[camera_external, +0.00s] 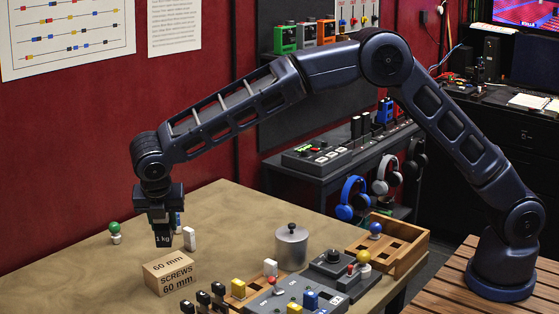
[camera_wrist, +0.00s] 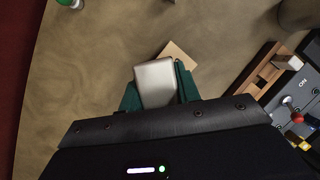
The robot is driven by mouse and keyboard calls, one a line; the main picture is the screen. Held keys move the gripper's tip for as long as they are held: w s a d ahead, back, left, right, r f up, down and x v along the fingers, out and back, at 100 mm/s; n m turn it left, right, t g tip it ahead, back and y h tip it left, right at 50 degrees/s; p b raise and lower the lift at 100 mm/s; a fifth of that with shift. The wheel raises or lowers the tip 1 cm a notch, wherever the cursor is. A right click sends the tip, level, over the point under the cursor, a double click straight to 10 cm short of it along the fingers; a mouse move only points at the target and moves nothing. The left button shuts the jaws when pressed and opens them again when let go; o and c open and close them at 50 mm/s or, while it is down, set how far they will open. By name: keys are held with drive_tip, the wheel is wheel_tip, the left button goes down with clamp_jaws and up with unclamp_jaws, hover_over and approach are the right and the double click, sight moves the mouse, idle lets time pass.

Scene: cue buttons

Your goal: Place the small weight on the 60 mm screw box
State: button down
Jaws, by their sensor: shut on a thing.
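My gripper (camera_external: 160,217) is shut on the small weight (camera_external: 162,240), a dark block marked "1 kg". In the wrist view the weight (camera_wrist: 155,82) is a grey metal block between the two green fingers. The 60 mm screw box (camera_external: 169,273) is tan cardboard and stands on the table. The weight appears above the back left part of the box; whether they touch I cannot tell. In the wrist view the weight and fingers hide most of the box (camera_wrist: 178,53).
A metal cylinder with a black knob (camera_external: 291,248) stands right of the box. A grey control panel (camera_external: 262,302) with coloured buttons and a wooden tray (camera_external: 411,260) lie further right. A white block (camera_external: 189,239) and a green-topped peg (camera_external: 115,233) stand nearby. The table's left side is clear.

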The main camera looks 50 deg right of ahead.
sight(166, 243)
drive_tip(key=shift+f, duration=2.9)
drive_tip(key=shift+f, duration=0.1)
drive_tip(key=c, duration=1)
unclamp_jaws()
drive_tip(key=shift+f, duration=0.1)
